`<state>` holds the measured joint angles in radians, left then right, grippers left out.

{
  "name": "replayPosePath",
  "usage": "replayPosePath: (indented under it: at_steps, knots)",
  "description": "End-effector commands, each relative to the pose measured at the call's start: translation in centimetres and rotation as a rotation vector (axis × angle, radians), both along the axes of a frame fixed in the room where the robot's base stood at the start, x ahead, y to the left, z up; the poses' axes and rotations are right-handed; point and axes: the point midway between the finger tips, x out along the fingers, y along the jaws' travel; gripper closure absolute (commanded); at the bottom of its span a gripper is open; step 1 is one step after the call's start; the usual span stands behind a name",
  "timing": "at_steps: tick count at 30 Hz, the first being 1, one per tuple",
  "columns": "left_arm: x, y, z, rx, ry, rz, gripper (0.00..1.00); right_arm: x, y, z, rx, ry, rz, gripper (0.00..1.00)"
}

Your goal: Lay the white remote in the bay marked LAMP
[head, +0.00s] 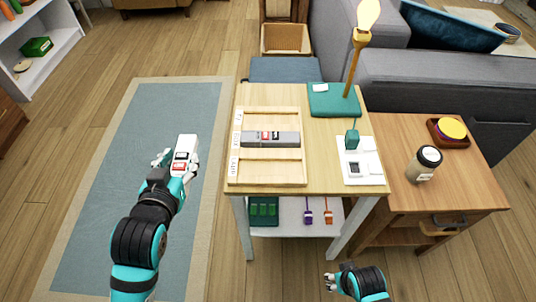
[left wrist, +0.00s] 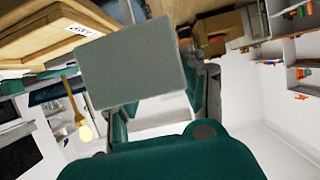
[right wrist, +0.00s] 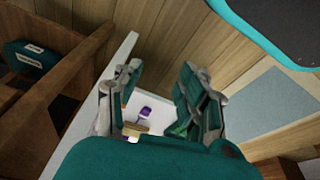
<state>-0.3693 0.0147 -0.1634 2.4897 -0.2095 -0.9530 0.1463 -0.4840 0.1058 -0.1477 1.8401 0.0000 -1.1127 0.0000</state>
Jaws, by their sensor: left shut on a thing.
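The white remote (head: 185,152), with red and dark patches on its face, is in my left gripper (head: 176,164), left of the table and over the blue rug. Its pale blank side (left wrist: 135,62) fills the middle of the left wrist view, between the fingers. The wooden tray (head: 270,112) on the table has three bays, labelled along the left edge. The front bay, marked LAMP (head: 233,169), is empty. A grey remote (head: 285,138) lies in the middle bay. My right gripper (head: 331,281) is open and empty, low in front of the table.
On the table are a lamp on a green base (head: 333,100) and a white plate with a green block (head: 352,140). The lower shelf holds a green box (head: 263,210) and purple and orange items. A side table (head: 450,190) with a jar (head: 424,164) adjoins at right.

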Motion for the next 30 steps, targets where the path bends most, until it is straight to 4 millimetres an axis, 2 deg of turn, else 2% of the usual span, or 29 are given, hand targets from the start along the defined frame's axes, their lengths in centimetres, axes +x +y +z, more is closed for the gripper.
replayPosePath:
  at_steps: [1,3,9,13,21,27,30]
  knots:
    - [0.5,0.0,-1.3,-0.001,-0.007,-0.002,0.95,0.4,0.0,0.3,0.001,-0.015,-0.001,0.6]
    - [0.9,-0.1,-1.9,-0.001,-0.006,-0.003,0.95,0.7,0.0,2.1,0.002,-0.027,-0.003,0.6]
    - [1.9,-0.1,-3.0,0.001,-0.005,-0.007,0.95,0.5,-0.1,6.3,0.002,-0.052,-0.008,0.6]
    - [2.2,-0.1,-3.2,0.002,-0.003,-0.008,0.95,0.1,-0.2,8.0,0.003,-0.06,-0.009,0.6]
    - [2.3,-0.2,-3.1,0.002,-0.002,-0.009,0.95,-0.1,-0.3,8.8,0.002,-0.062,-0.01,0.6]
    - [2.2,-0.1,-2.9,0.002,-0.001,-0.008,0.95,0.0,-0.2,8.7,0.003,-0.059,-0.01,0.6]
    - [1.9,-0.1,-2.4,0.001,0.002,-0.008,0.95,0.2,-0.2,8.0,0.002,-0.05,-0.009,0.6]
